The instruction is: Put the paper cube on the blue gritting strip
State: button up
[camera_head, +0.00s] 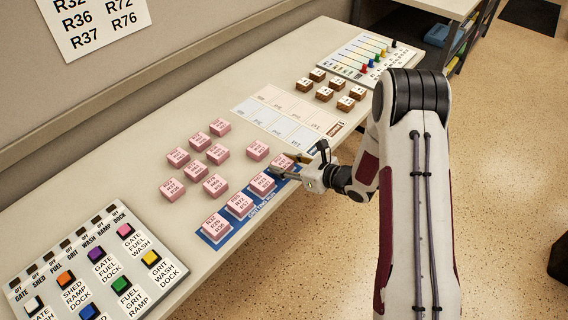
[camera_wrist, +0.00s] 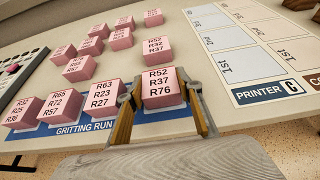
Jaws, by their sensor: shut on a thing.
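The blue gritting strip (camera_head: 264,207) lies along the table's front edge; it also shows in the wrist view (camera_wrist: 130,128). Three pink paper cubes stand in a row on it: the left one (camera_head: 215,227), the middle one (camera_head: 240,205) and the right one (camera_head: 262,184). My gripper (camera_head: 291,171) is shut on another pink cube (camera_wrist: 160,88), marked R52 R37 R76, with one finger on each side. This cube is upright at the strip's right end, beside the third cube. Its base is at or just above the strip; I cannot tell whether it touches.
Several loose pink cubes (camera_head: 217,154) stand behind the strip. A button panel (camera_head: 95,262) is at the front left.

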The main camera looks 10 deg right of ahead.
jog(key=shift+f, duration=0.1)
jog(key=o, duration=1.1)
jog(key=v, duration=1.2)
